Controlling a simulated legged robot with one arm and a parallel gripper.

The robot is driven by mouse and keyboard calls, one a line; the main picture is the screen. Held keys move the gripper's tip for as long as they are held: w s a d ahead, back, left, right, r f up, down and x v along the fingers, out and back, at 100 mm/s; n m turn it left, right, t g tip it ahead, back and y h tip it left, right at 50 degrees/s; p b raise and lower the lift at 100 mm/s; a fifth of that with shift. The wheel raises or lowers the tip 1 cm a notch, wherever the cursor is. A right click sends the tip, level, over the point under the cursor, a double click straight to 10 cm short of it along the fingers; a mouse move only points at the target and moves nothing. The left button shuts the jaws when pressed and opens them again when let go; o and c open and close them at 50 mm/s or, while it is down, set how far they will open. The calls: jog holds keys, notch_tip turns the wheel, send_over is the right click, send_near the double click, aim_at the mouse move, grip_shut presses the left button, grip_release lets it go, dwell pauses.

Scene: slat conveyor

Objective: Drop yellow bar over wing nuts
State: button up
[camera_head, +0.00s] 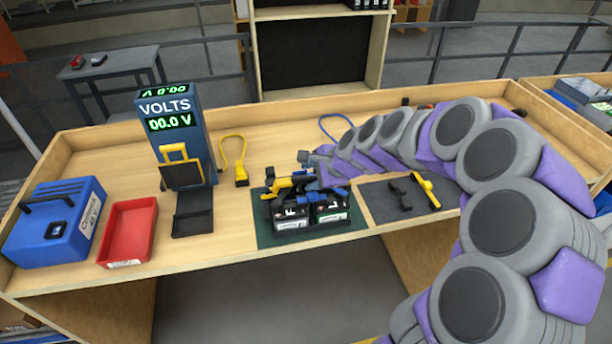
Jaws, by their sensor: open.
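Two black batteries (292,222) with white labels stand side by side on a green mat (270,238) in the middle of the bench. A yellow bar-like piece (283,187) shows over the top of the left battery, among dark and blue parts. I cannot tell whether it rests on the battery. The wing nuts are too small to make out. My arm comes in from the right, and my gripper (312,182) is open, low over the batteries. Its fingers partly hide the battery tops, and contact with the yellow piece is unclear.
A dark mat (380,212) to the right holds a yellow tool (427,190) and black pieces (400,193). Left are a blue volt meter (190,120), a red tray (130,230) and a blue case (58,222). A yellow cable (240,160) lies behind. Raised wooden edges border the bench.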

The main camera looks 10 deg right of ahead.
jog(key=p+v, duration=0.2)
jog(key=v, duration=1.2)
